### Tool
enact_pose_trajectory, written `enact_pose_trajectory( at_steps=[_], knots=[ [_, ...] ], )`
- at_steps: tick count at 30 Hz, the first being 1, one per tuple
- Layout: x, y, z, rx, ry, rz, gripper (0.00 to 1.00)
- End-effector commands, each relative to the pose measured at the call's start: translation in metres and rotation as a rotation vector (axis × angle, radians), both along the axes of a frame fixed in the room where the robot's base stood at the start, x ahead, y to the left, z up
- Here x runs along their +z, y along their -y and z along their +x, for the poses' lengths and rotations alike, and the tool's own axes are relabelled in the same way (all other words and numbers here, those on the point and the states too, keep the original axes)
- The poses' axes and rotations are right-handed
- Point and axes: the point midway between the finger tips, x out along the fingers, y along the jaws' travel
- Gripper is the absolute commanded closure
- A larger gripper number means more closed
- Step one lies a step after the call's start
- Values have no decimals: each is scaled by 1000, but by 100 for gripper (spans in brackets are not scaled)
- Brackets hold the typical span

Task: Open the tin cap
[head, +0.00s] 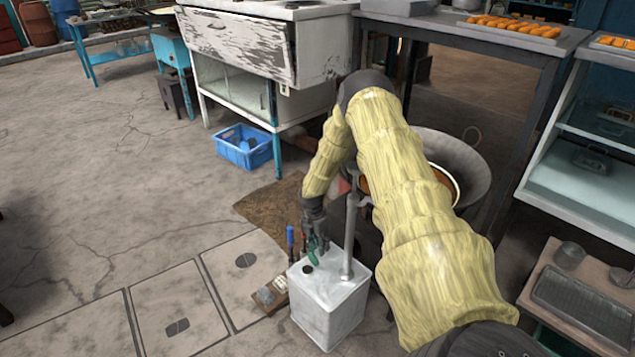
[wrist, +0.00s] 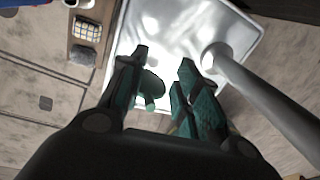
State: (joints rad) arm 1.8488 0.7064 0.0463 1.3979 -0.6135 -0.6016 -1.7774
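The tin (head: 328,312) is a pale metal box standing upright on the floor, with a grey post rising beside or from its top. Its bright top (wrist: 165,30) fills the upper middle of the wrist view. A dark round spot (head: 307,269) shows on the top near its left corner; I cannot tell whether it is the cap or an open hole. My gripper (head: 316,246) hangs over the top, just behind this spot. In the wrist view, the gripper (wrist: 164,60) has its fingers apart. A rounded teal piece shows against the left finger; whether it is the cap is unclear.
The grey post (head: 350,235) stands close to the right of my gripper. A small wooden tray (head: 271,294) lies left of the tin. A large metal pan (head: 455,160) sits behind my arm. A blue crate (head: 243,147) is farther back. The floor at left is clear.

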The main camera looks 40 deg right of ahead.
Motion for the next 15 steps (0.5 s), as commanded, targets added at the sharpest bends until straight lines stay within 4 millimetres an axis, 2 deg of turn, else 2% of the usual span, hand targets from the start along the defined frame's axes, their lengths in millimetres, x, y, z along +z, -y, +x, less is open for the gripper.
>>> enact_pose_trajectory(
  at_steps=[8,15],
  knots=[
    [7,0,2,0,3,0,68],
    [35,-1,7,0,4,0,68]
  ],
)
